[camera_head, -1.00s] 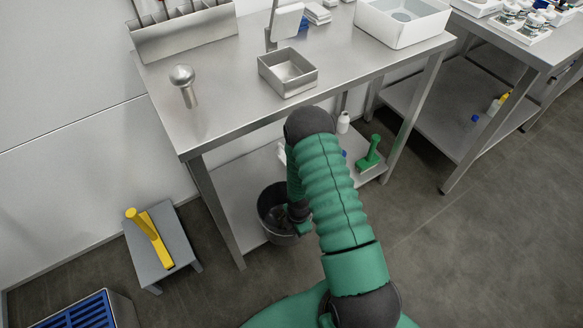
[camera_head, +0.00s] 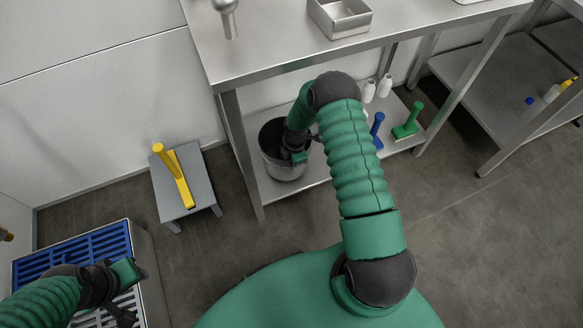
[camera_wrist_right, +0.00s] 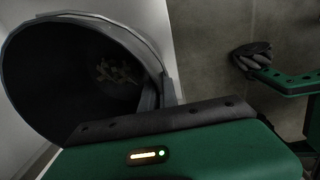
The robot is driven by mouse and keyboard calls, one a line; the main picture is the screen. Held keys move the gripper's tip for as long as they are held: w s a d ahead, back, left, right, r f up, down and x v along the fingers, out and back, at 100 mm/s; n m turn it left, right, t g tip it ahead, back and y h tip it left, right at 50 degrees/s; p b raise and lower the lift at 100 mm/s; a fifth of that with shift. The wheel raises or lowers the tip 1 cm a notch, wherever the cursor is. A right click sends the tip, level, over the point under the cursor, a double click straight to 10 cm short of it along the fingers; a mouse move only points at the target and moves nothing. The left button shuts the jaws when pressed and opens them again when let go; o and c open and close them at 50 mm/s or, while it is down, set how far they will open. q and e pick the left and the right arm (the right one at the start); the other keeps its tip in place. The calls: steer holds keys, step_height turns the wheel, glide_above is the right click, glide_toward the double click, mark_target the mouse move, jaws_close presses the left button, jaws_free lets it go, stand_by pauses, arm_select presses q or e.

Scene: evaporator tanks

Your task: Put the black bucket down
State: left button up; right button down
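The black bucket (camera_head: 284,170) is upright on or just over the lower shelf (camera_head: 312,177) of the steel table, close to the front left leg; I cannot tell whether its base touches. My right gripper (camera_head: 297,153) is at the bucket's right rim and appears shut on it. In the right wrist view, the bucket's dark open mouth (camera_wrist_right: 80,75) fills the left side, with its rim meeting the gripper. My left gripper (camera_head: 122,283) is at the lower left, away from the bucket; its fingers do not show clearly.
White bottles (camera_head: 385,86), a blue-handled tool (camera_head: 377,124) and a green-handled tool (camera_head: 408,122) stand on the shelf to the right. A grey stool (camera_head: 168,198) bears a yellow-handled tool (camera_head: 175,178). A blue-grated bin (camera_head: 75,250) is at lower left. Floor in front is open.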

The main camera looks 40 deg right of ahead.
steer(key=f+b, duration=0.1)
steer(key=w+f, duration=0.1)
steer(key=f+b, duration=0.1)
steer(key=shift+w+f+b, duration=0.25)
steer(key=shift+f+b, duration=0.05)
steer(key=c, duration=1.6)
jaws_free()
steer(key=shift+s+a, duration=0.1)
steer(key=shift+c, duration=0.2)
step_height(320, 180, up, 8)
steer(key=p, duration=0.3)
steer(key=shift+s+f+p, duration=0.2)
steer(key=shift+p, duration=0.2)
